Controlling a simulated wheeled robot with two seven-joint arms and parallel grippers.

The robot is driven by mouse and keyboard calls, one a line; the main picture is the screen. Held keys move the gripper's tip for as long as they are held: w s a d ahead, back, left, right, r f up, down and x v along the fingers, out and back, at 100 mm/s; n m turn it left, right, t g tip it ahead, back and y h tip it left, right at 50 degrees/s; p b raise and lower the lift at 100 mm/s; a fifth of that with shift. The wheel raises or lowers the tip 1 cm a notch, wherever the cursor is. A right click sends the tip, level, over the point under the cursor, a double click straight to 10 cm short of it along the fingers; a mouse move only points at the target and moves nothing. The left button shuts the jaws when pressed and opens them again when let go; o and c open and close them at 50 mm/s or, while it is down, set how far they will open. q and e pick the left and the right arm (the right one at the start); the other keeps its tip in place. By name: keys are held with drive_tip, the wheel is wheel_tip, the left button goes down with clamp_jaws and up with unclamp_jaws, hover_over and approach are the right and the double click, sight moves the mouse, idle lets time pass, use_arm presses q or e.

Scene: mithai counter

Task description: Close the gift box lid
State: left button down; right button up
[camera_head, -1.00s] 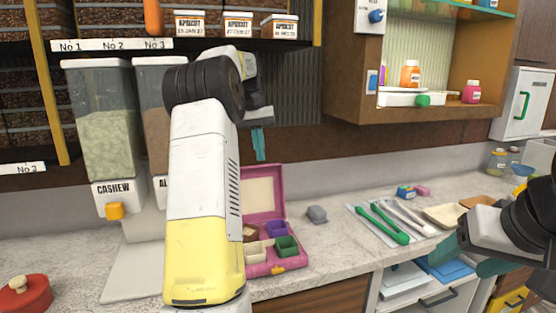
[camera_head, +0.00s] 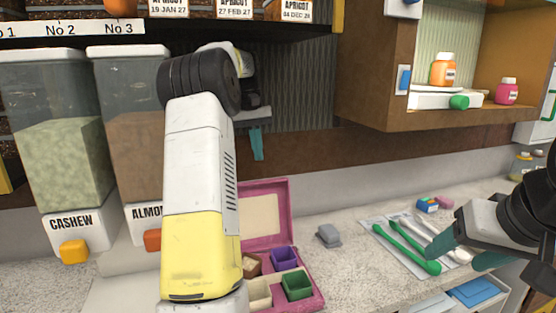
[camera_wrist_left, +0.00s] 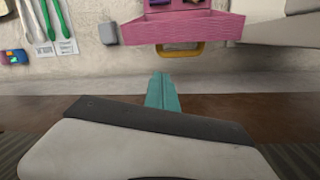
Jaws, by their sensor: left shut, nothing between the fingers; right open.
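The gift box (camera_head: 318,301) is magenta and stands on the counter, partly hidden behind my left arm. Its lid (camera_head: 283,211) stands raised at the back, cream inside; the box is open. Small cups sit inside, including a purple one (camera_head: 284,258) and a green one (camera_head: 297,285). In the left wrist view the magenta lid (camera_wrist_left: 185,28) shows at the top, with a yellow loop (camera_wrist_left: 180,48) beside it. My left gripper (camera_head: 257,144) is shut and empty, above the lid and apart from it; its fingers (camera_wrist_left: 162,90) point towards the loop. My right gripper (camera_head: 466,250) is open and empty at the right.
A grey block (camera_head: 328,236) lies right of the box. Green tongs (camera_head: 408,250) lie on a mat further right, near my right gripper. Cashew (camera_head: 62,150) and almond (camera_head: 140,150) dispensers stand at the left. A wooden wall cabinet (camera_head: 372,80) hangs above right.

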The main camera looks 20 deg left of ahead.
use_arm(q)
wheel_tip(320, 180, down, 8)
drive_tip(key=d, duration=0.1)
drive_tip(key=shift+d+f, duration=0.15)
drive_tip(key=shift+f, duration=0.1)
drive_tip(key=shift+s+d+r, duration=0.1)
drive_tip(key=shift+s, duration=0.05)
